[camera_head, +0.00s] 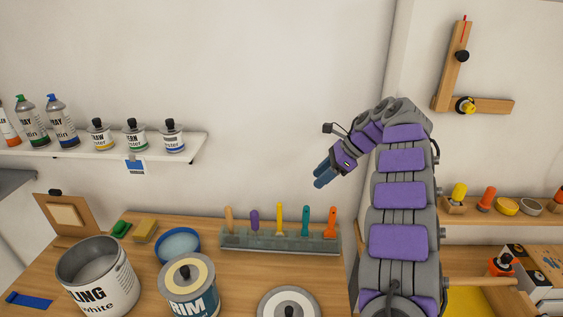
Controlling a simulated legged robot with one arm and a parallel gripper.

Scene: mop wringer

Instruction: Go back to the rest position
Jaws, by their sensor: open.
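My gripper (324,175) is at the end of my raised purple and grey arm, right of the middle of the picture. Its blue-grey fingers point down and to the left in free air in front of the bare wall. The fingers are open with nothing between them. It is above the rack of tools and apart from it. No mop or wringer can be made out.
A wooden bench (225,287) carries a tool rack (250,240), an open white bucket (100,275), a trim paint can (188,290) and a blue bowl (178,244). A wall shelf (190,150) with spray cans and small jars is at left. A wooden shelf (470,211) is at right.

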